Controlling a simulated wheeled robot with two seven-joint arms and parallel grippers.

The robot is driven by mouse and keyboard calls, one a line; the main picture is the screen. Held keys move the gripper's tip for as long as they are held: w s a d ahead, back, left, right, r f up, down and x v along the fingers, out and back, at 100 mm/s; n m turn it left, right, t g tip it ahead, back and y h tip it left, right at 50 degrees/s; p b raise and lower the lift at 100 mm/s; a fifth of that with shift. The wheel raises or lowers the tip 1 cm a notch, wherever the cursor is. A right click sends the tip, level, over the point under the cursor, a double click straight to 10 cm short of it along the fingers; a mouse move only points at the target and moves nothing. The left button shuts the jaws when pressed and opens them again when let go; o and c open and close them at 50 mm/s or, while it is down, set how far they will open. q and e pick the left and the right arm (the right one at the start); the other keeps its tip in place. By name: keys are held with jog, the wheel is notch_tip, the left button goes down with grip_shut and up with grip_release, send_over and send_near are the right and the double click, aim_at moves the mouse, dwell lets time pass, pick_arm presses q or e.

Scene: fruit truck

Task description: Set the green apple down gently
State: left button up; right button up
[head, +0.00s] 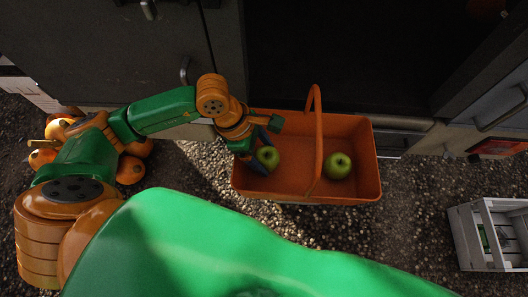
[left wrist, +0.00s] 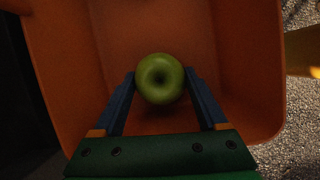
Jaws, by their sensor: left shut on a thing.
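A green apple (head: 266,157) is between the fingers of my left gripper (head: 259,160), inside the left part of an orange basket (head: 370,150). In the left wrist view the apple (left wrist: 159,79) sits between the two blue fingertips of the left gripper (left wrist: 160,84), with the basket's inside (left wrist: 240,60) around it. The left gripper is shut on this apple. Whether the apple touches the basket floor is hard to tell. A second green apple (head: 338,166) lies in the right part of the basket, beyond the handle. My right gripper is not in view.
The basket's upright handle (head: 314,140) arches across its middle, right of my left gripper. A white crate (head: 468,236) stands on the gravel at the right. Orange fruits (head: 131,170) lie at the left, near my arm. A dark cabinet (head: 100,50) stands behind.

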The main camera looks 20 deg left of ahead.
pick_arm(q)
jog(key=shift+f+b, duration=0.3)
dwell(0.6)
jog(key=o, duration=1.5)
notch_tip(320, 180, up, 16)
jog(key=p, duration=1.1)
jog(key=shift+f, duration=0.2)
